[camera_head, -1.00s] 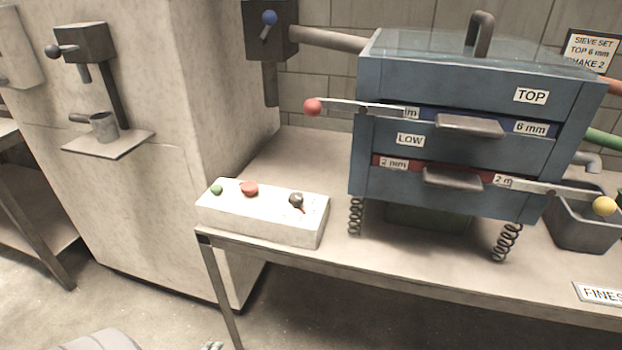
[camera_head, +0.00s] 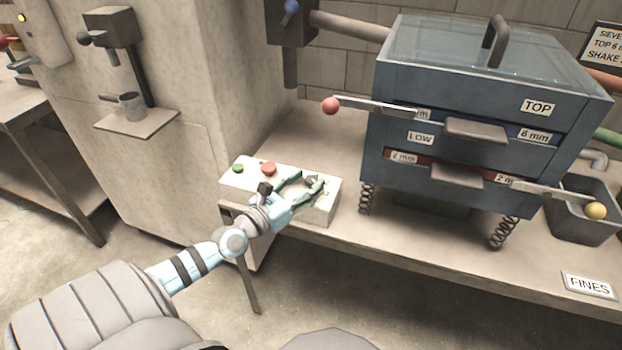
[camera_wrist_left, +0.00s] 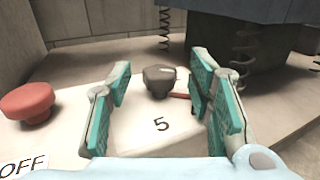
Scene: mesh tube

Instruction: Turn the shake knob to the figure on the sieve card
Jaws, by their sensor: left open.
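The dark shake knob (camera_wrist_left: 159,79) stands on the pale control box (camera_head: 240,186). In the left wrist view a red pointer shows at its right side and a printed 5 lies nearer the camera; other figures are hidden. My left gripper (camera_wrist_left: 160,92) is open, its green-padded fingers on either side of the knob, with gaps visible. In the head view the left gripper (camera_head: 309,184) reaches over the box's right part and partly hides the knob. The sieve card (camera_head: 605,45) is cut off at the right edge; the earlier frame reads SHAKE 2. My right gripper is out of view.
A red button (camera_head: 268,168) and a green button (camera_head: 238,168) sit left of the knob. The blue sieve unit (camera_head: 480,80) on springs stands to the right, with a red-ball lever (camera_head: 331,106) reaching toward the box. A FINES sign (camera_head: 589,285) lies at the table's front right.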

